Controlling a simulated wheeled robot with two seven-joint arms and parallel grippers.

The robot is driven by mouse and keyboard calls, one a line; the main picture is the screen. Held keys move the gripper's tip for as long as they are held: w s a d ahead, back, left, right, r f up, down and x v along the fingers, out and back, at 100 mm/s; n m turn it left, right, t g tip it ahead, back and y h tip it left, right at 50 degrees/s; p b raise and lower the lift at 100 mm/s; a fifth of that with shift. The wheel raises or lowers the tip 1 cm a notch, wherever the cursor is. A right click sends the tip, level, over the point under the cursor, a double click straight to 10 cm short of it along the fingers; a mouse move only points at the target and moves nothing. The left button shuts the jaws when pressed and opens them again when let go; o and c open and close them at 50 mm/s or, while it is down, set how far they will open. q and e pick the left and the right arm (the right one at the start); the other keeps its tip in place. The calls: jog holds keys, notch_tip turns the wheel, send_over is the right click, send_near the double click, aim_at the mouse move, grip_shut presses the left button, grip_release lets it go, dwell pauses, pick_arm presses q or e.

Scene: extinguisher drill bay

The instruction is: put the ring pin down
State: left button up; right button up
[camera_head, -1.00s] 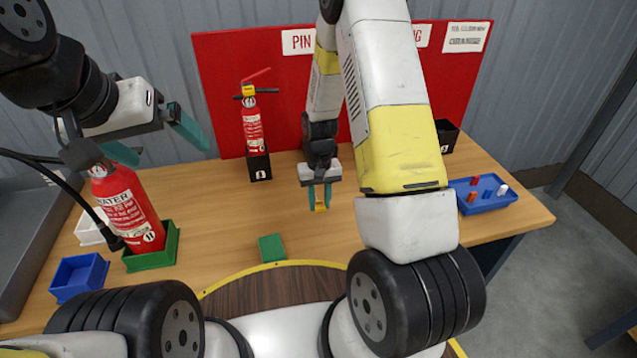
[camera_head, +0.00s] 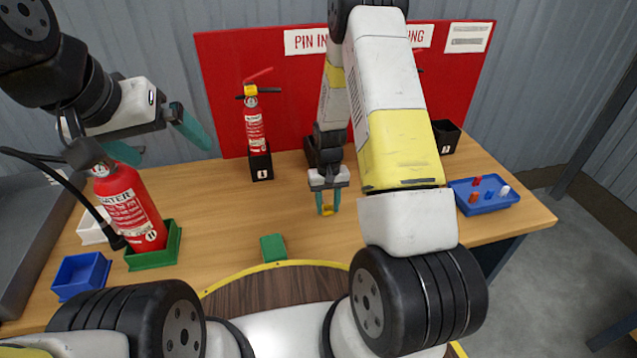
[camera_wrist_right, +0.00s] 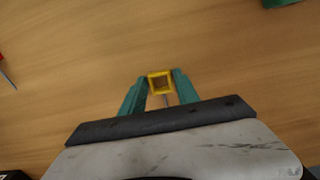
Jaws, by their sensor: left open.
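The ring pin, a yellow square ring (camera_head: 327,210) with a thin metal pin, is between the fingertips of my right gripper (camera_head: 328,200). In the right wrist view, the yellow ring (camera_wrist_right: 160,75) touches both teal fingers of that gripper (camera_wrist_right: 160,84), and the grey pin points back toward the palm. The gripper points down over the bare middle of the table (camera_head: 225,205); whether the ring touches the wood I cannot tell. My left gripper (camera_head: 155,140) is open and empty, above and beside the large red extinguisher (camera_head: 130,208).
The large extinguisher stands in a green tray (camera_head: 153,260), with a blue bin (camera_head: 80,275) beside it. A small extinguisher (camera_head: 255,128) stands in a black holder. A green block (camera_head: 273,247) lies near the front. A blue tray (camera_head: 485,203) of small parts is at right.

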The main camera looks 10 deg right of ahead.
jog(key=shift+o, duration=0.9)
notch_tip(320, 180, up, 12)
notch_tip(320, 180, up, 19)
jog(key=t+y, duration=0.1)
jog(key=t, duration=0.2)
send_over(327, 207)
jog(key=s+a, duration=0.1)
jog(key=s, duration=0.7)
jog(key=s+r+t, duration=0.2)
jog(key=s+r, duration=0.2)
jog(key=s, duration=0.3)
jog(key=s+a+r+t+y, duration=0.1)
jog(key=s+r, duration=0.4)
jog(key=s, duration=0.2)
jog(key=shift+t, duration=0.4)
jog(key=shift+a, duration=0.1)
